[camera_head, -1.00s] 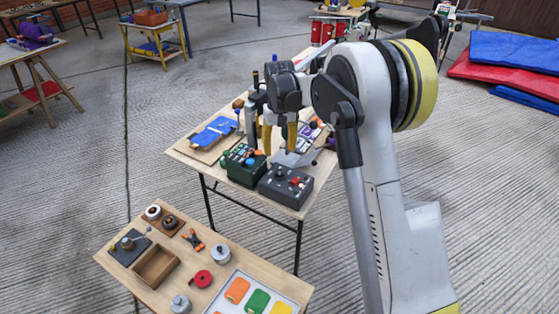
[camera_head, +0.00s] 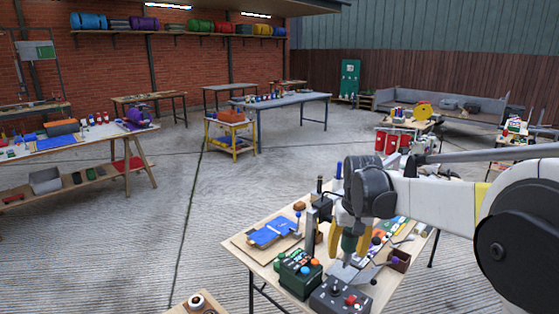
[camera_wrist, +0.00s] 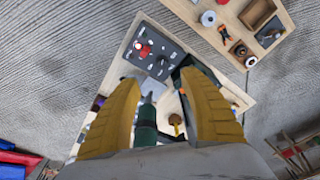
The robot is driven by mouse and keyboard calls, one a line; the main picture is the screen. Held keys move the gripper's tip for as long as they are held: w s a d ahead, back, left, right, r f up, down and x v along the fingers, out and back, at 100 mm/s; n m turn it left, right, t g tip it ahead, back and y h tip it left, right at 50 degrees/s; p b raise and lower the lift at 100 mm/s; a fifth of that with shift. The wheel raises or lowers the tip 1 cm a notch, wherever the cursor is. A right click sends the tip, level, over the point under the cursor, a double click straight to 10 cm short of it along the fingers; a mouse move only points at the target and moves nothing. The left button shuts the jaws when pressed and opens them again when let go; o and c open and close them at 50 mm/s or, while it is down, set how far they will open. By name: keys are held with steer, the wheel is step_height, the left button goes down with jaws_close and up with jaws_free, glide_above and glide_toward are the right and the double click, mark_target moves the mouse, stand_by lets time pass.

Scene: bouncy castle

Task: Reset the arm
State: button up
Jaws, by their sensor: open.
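My gripper (camera_head: 348,242) hangs from my arm over the near wooden table (camera_head: 243,250), with its yellow fingers pointing down. In the wrist view the two yellow fingers (camera_wrist: 160,105) stand well apart. A green cylindrical thing (camera_wrist: 147,122) shows between them in that view, and I cannot tell how far below the fingers it is. A dark grey control box with a red knob (camera_head: 340,298) and a green box with coloured buttons (camera_head: 297,273) stand on the table in front of my gripper. The grey box also shows beyond the fingertips in the wrist view (camera_wrist: 154,50).
A blue clipboard-like thing (camera_head: 273,234) lies on the table's left. A lower wooden board with small parts shows in the wrist view (camera_wrist: 225,15). Other tables stand around, including a grey one (camera_head: 300,99) and a cluttered bench (camera_head: 75,144). Open concrete floor (camera_head: 215,190) lies between.

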steer(key=s+r+t, duration=0.2)
steer(key=s+r, duration=0.1)
steer(key=s, duration=0.4)
steer(key=s+r+t, duration=0.1)
steer(key=s+r, duration=0.2)
steer(key=s, duration=0.5)
steer(key=s+f+t, duration=0.2)
steer(key=s+f, duration=0.1)
steer(key=s, duration=0.8)
steer(key=shift+s+f, duration=0.25)
